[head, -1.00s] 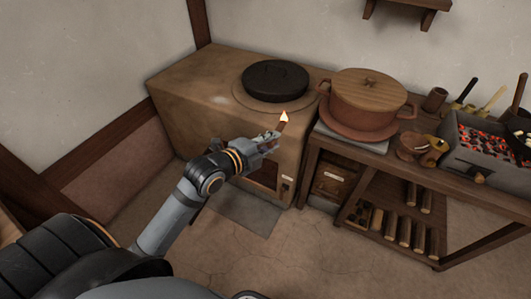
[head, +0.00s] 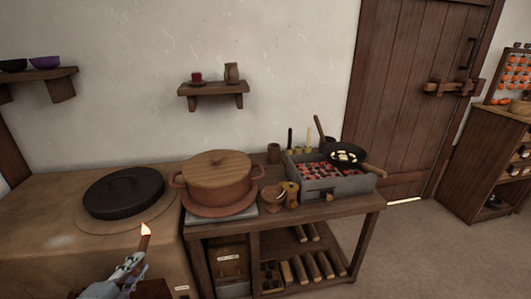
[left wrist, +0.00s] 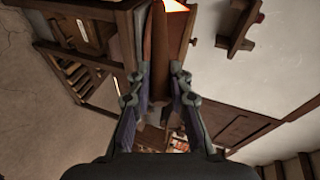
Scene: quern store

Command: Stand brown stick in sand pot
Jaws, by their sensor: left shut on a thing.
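The brown stick (head: 146,240) has a small flame at its upper end and stands roughly upright in my left gripper (head: 130,268). This gripper is shut on it, in front of the clay stove at lower left. In the left wrist view the stick (left wrist: 158,50) runs between the two fingers (left wrist: 159,80), its lit end at the top edge. A small brown cup (head: 273,153) stands at the back of the wooden table, and a brown jar (head: 231,73) on the wall shelf. I cannot tell which is the sand pot or see inside either. My right gripper is not in view.
The clay stove (head: 40,215) bears a black lid (head: 124,192). The table (head: 330,208) bears a large lidded pot (head: 215,185) and a grey brazier (head: 343,186) with glowing coals and a pan (head: 347,152). Free floor lies to the right, before the door (head: 410,80).

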